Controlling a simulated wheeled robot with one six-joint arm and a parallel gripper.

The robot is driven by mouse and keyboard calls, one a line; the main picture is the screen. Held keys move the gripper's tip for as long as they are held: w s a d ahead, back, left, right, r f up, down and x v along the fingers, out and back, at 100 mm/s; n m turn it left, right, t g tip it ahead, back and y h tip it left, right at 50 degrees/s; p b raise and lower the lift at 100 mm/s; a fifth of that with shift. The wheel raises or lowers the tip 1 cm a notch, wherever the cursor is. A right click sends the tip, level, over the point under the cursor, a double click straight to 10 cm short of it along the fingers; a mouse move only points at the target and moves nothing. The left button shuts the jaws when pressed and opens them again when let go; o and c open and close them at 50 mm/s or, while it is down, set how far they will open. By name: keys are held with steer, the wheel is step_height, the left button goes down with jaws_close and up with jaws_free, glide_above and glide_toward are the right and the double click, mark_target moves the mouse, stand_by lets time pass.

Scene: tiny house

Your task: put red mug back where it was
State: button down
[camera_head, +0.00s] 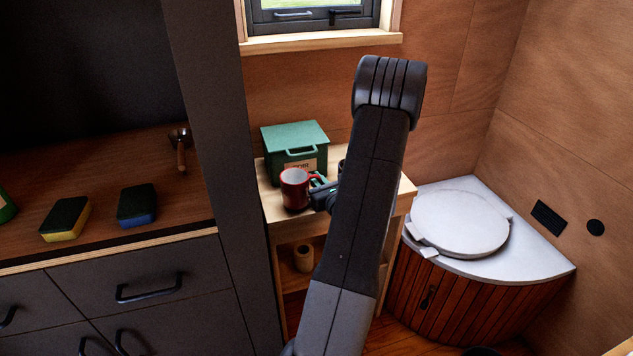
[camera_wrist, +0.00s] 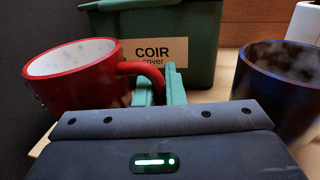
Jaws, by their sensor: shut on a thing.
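The red mug (camera_head: 295,188) is at the left front part of the small wooden shelf table (camera_head: 389,196), in front of the green box. In the wrist view the red mug (camera_wrist: 75,82) stands upright at the left, with its handle pointing right. My gripper (camera_head: 319,190) is at the mug's right side; in the wrist view its teal fingers (camera_wrist: 159,88) are shut on the mug's handle. I cannot tell whether the mug's base touches the table top.
The green box (camera_head: 294,148) labelled COIR stands just behind the mug. A dark blue mug (camera_wrist: 280,88) stands to the right in the wrist view, close to my gripper. A dark grey panel (camera_head: 222,150) rises left of the table. A round-lidded toilet (camera_head: 460,223) is right of it.

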steer(key=shift+f, duration=0.4)
steer(key=shift+f, duration=0.2)
steer(key=c, duration=1.5)
jaws_free()
steer(key=shift+r, duration=0.1)
steer(key=shift+r, duration=0.15)
steer(key=b+v, duration=0.1)
steer(key=v, duration=1.1)
steer(key=shift+b, duration=0.35)
